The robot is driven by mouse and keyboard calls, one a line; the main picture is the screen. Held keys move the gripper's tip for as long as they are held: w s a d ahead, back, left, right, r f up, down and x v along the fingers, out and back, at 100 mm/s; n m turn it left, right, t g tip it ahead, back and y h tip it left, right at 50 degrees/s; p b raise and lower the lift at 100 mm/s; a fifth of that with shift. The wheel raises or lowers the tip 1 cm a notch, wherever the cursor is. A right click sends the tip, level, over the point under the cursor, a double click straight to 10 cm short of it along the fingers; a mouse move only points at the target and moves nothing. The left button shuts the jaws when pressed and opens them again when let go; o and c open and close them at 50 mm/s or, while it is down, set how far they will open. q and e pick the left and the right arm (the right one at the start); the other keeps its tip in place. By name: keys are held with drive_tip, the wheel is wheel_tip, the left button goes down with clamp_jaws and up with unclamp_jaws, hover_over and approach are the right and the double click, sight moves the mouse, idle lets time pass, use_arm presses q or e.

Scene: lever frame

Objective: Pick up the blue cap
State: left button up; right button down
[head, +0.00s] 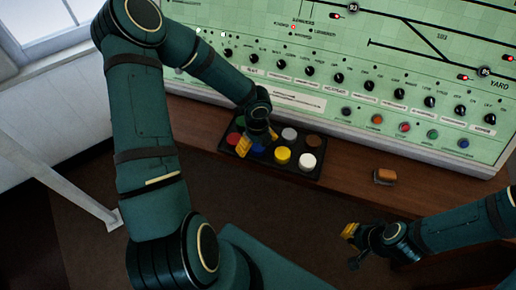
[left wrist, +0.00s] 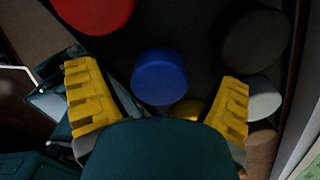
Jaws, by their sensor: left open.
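The blue cap (left wrist: 159,76) is a short round cylinder standing in the dark tray (head: 290,172). In the head view the blue cap (head: 258,149) is partly hidden by my left gripper (head: 257,143). My left gripper (left wrist: 157,84) is open above the tray, with its yellow fingers on either side of the blue cap in the left wrist view. Visible gaps separate both fingers from the cap. My right gripper (head: 352,236) is at the lower right, away from the tray; its jaw opening is unclear.
Red (head: 233,138), yellow (head: 282,155), white (head: 307,162), grey (head: 289,134) and brown (head: 314,141) caps share the tray. A green control panel (head: 340,60) stands behind. An orange-brown block (head: 384,176) lies on the wooden desk (head: 350,160), with clear desk around it.

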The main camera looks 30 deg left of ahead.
use_arm(q)
drive_tip(key=c, duration=1)
drive_tip(key=shift+r, duration=0.15)
